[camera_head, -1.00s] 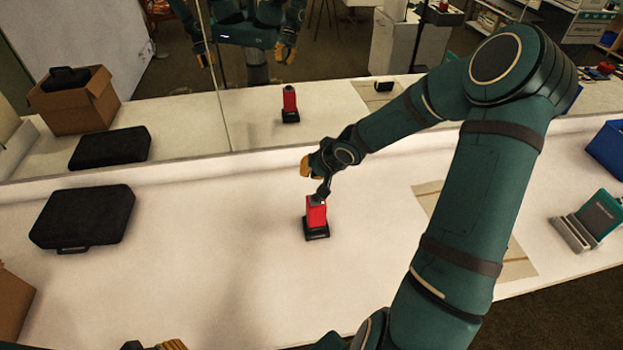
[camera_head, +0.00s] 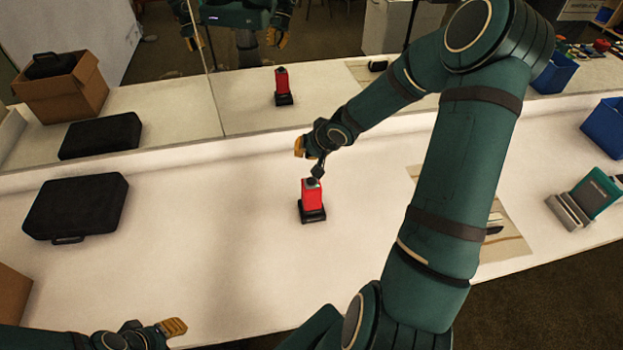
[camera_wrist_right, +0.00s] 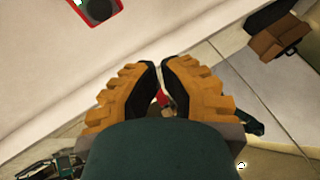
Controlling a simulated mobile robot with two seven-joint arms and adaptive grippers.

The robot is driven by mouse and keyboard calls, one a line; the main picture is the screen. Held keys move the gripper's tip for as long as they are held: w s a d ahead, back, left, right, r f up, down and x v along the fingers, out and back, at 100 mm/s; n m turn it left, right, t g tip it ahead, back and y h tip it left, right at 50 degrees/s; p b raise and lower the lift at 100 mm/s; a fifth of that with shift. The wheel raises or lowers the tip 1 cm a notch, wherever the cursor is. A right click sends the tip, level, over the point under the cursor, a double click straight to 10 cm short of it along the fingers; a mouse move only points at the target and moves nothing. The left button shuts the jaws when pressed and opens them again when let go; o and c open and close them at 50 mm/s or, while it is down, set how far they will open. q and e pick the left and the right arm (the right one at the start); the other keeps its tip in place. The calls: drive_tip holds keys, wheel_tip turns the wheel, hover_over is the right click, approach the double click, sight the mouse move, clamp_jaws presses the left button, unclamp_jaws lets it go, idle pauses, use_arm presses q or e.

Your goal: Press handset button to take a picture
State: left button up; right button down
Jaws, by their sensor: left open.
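The red handset (camera_head: 312,195) stands upright in a black base on the white table. Its dark top and round button (camera_wrist_right: 97,8) show at the upper edge of the right wrist view. My right gripper (camera_head: 301,147) is just behind and above the handset in the head view, with a dark part of my wrist over the handset's top. I cannot tell whether that part touches it. In the right wrist view the right gripper's orange fingers (camera_wrist_right: 161,64) are together with a thin gap, holding nothing. My left gripper (camera_head: 160,330) is open and empty at the bottom left, partly cut off.
A black case (camera_head: 77,205) lies at the left of the table (camera_head: 215,230). A cardboard box (camera_head: 12,292) is at the left edge. A blue bin (camera_head: 606,128) and a teal device (camera_head: 594,193) are at right. A mirror (camera_head: 180,105) runs behind; the table's middle is clear.

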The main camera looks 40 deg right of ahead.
sight(307, 180)
drive_tip(key=shift+f+b, duration=2.85)
drive_tip(key=shift+f, duration=0.75)
drive_tip(key=shift+f, duration=0.1)
drive_tip(key=shift+f, duration=0.3)
drive_tip(key=shift+f+b, duration=0.4)
drive_tip(key=shift+b, duration=0.1)
drive_tip(key=shift+r, duration=0.1)
drive_tip(key=shift+r+p, duration=0.75)
drive_tip(key=shift+p, duration=0.25)
